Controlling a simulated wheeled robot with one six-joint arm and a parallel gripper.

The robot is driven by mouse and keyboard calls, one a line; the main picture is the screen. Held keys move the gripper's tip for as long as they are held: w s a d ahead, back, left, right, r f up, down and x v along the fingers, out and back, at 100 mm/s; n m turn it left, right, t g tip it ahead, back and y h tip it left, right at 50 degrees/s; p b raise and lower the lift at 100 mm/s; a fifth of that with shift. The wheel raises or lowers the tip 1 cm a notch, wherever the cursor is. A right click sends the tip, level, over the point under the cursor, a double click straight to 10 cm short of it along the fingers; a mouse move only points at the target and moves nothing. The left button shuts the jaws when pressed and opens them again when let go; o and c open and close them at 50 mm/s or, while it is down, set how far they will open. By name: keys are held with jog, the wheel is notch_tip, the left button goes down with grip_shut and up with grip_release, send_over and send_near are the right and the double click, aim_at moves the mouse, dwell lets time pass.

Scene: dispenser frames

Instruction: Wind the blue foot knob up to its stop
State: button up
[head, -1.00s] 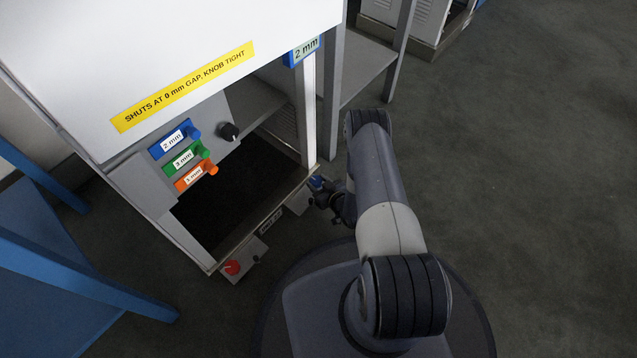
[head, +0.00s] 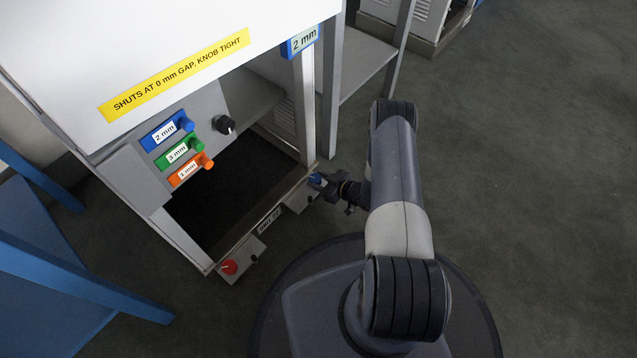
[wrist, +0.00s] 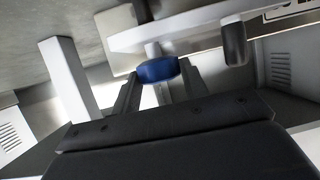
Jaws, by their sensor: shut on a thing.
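The blue foot knob (head: 316,179) is at the low front right corner of the dispenser frame, partly hidden by my gripper in the head view. In the wrist view the knob (wrist: 158,71) is a short blue disc below a pale bar, between my two dark fingers. My gripper (head: 321,183) is shut on it, and the fingers (wrist: 158,82) lie on either side of the knob. How far the knob is wound, and whether it touches a stop, I cannot tell.
A red knob (head: 229,267) sits at the frame's front left foot. A black knob (head: 225,125) and blue, green and orange tabs (head: 180,146) are on the grey panel. A yellow label (head: 175,75) reads "SHUTS AT 0 mm GAP, KNOB TIGHT". Floor to the right is clear.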

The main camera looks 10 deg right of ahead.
jog(key=n+g+y, duration=0.1)
jog(key=n+g, duration=0.1)
jog(key=n+g+y, duration=0.1)
jog(key=n+g, duration=0.1)
jog(key=n+g+y, duration=0.1)
jog(key=n+y, duration=0.1)
jog(key=shift+w+d+g, duration=0.3)
jog(key=shift+w+g, duration=0.1)
jog(key=shift+n+y, duration=0.3)
jog(key=o, duration=1)
jog(key=p+v, duration=0.2)
jog(key=v, duration=0.8)
jog(key=shift+d+r+p, duration=0.25)
jog(key=shift+d+p, duration=0.05)
jog(key=shift+p, duration=0.05)
